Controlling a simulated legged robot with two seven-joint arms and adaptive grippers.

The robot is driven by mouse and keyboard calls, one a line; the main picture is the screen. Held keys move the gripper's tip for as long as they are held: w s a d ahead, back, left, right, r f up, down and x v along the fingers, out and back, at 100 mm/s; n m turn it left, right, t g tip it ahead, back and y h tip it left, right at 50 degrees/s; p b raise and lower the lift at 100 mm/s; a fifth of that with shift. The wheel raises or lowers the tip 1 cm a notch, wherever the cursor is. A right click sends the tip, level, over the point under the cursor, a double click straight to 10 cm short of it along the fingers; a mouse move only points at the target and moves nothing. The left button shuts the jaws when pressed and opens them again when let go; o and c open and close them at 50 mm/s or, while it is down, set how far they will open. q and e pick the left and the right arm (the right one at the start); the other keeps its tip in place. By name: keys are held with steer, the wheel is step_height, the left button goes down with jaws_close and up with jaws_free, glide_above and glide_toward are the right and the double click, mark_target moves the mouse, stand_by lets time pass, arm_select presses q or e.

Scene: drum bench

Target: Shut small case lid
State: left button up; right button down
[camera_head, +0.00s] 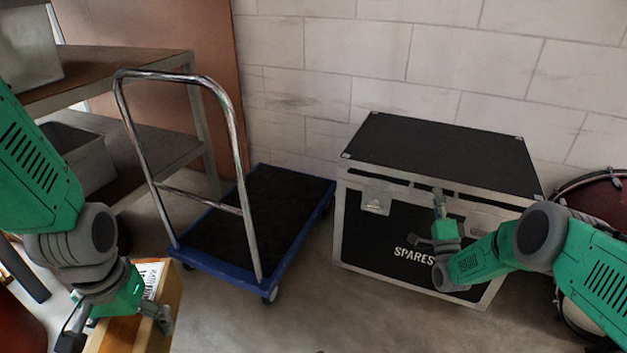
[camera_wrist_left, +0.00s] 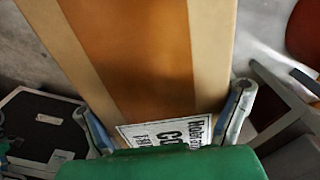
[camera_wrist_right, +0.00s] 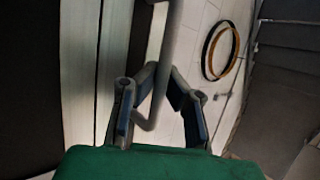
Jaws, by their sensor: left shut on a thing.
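The black case (camera_head: 375,230) with silver edges and the word SPARES stands on the floor by the wall. Its black lid (camera_head: 445,150) lies almost level over it. A dark strip shows under the lid's front edge; I cannot tell whether it is fully seated. My right gripper (camera_head: 438,198) is at the case's front, just below the lid edge. In the right wrist view a bent grey bar (camera_wrist_right: 172,40) passes between its fingers; their grip on it is unclear. My left gripper (camera_wrist_left: 165,115) is shut on a brown box (camera_wrist_left: 150,50) with a white label.
A blue trolley (camera_head: 215,260) with a chrome handle stands left of the case. Metal shelving (camera_head: 120,80) is at the left. A dark red drum (camera_head: 598,200) is at the right, close to my right arm. Bare floor lies in front of the case.

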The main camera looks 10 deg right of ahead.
steer(key=shift+s+a+f, duration=0.2)
steer(key=shift+a+f, duration=0.05)
steer(key=shift+f, duration=0.3)
steer(key=shift+s+a+f, duration=0.15)
steer(key=shift+a+f, duration=0.05)
steer(key=shift+f, duration=0.3)
steer(key=c, duration=1.9)
jaws_free()
steer(key=shift+f, duration=0.1)
steer(key=shift+w+d+r, duration=0.15)
steer(key=shift+d+r, duration=0.15)
steer(key=v, duration=1.2)
steer(key=shift+r, duration=0.1)
